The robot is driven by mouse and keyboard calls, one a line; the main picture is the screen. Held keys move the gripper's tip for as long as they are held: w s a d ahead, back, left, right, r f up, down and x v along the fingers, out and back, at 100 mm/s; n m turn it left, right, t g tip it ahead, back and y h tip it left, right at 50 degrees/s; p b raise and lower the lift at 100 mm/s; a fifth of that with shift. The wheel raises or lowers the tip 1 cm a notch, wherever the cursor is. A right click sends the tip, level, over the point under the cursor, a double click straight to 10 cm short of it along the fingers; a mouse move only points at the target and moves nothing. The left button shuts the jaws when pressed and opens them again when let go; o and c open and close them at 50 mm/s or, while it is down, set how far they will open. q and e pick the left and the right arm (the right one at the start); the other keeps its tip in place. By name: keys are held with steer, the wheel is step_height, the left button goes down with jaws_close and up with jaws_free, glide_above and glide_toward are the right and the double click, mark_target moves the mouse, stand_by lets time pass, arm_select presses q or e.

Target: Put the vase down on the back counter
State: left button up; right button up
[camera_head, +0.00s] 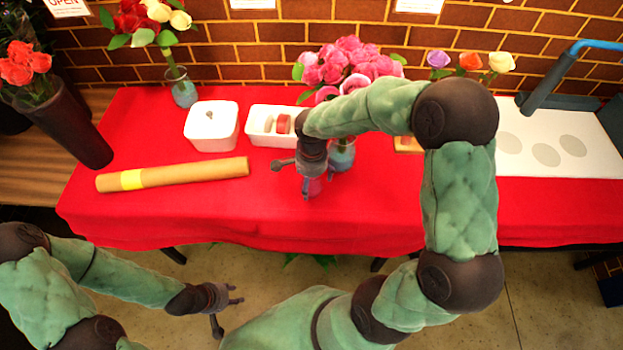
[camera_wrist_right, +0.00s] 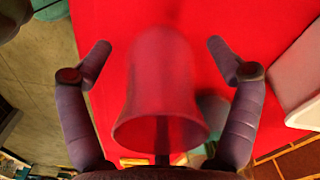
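A translucent, bell-shaped vase (camera_wrist_right: 160,95) is between the fingers of my right gripper (camera_wrist_right: 160,55) in the right wrist view, its wide rim nearest the camera. Red cloth shows through it. A gap shows between each finger and the vase, so the gripper looks open around it. In the head view the right gripper (camera_head: 300,178) is low over the front of the red-covered table, with the vase (camera_head: 316,187) partly hidden by it. My left gripper (camera_head: 228,303) is open and empty in front of the table. I cannot tell which surface is the back counter.
Pink roses (camera_head: 345,67) stand in a glass vase (camera_head: 342,156) close beside the right gripper. White bins (camera_head: 211,127), a paper roll (camera_head: 172,174) and another flower vase (camera_head: 183,88) are on the table (camera_head: 240,215). A white board (camera_head: 560,170) is at right.

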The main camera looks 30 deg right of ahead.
steer(key=shift+r, duration=0.2)
step_height(320, 180, up, 12)
steer(key=p, duration=0.4)
steer(key=shift+p, duration=0.3)
steer(key=shift+f, duration=0.15)
